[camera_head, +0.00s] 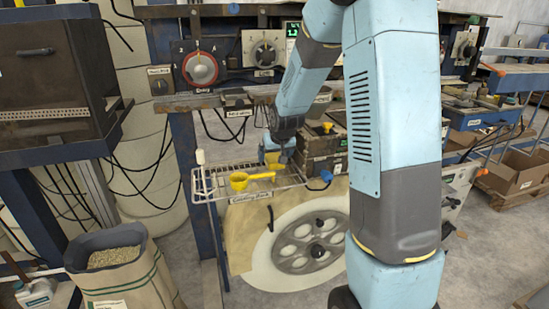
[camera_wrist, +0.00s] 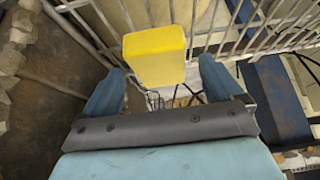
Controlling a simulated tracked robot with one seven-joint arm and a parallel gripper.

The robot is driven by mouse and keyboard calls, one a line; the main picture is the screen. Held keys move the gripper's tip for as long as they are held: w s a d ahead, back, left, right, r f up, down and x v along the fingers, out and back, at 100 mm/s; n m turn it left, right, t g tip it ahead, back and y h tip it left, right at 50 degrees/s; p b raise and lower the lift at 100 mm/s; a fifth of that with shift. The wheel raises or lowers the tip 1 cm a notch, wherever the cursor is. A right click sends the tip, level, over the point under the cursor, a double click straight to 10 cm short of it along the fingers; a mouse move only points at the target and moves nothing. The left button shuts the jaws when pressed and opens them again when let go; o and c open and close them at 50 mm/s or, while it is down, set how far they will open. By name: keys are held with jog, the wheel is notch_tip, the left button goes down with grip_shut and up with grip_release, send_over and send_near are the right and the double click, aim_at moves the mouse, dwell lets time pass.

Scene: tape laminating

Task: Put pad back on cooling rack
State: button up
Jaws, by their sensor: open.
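A yellow block (camera_wrist: 155,55), which looks like the pad, lies between and just beyond my gripper's fingers in the wrist view. My gripper (camera_wrist: 161,70) is open, with a blue finger on either side of the block and visible gaps at both sides. In the head view my gripper (camera_head: 277,157) points down over the wire cooling rack (camera_head: 207,191), with a patch of yellow at its fingers. A yellow scoop-like piece (camera_head: 240,181) lies at the rack's front, by its label. I cannot tell how the block's underside is supported.
Dark boxes (camera_head: 322,147) with a yellow-topped item stand just right of the rack. A panel with a red dial (camera_head: 200,69) is behind it. A spoked wheel (camera_head: 308,246) is below. A sack of pellets (camera_head: 115,262) stands at lower left.

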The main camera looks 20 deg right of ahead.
jog(key=s+r, duration=1.7)
jog(key=s, duration=0.3)
jog(key=s+r, duration=0.2)
jog(key=s, duration=1.4)
jog(key=shift+a+r+g, duration=0.25)
jog(key=shift+g, duration=0.05)
jog(key=shift+c, duration=0.2)
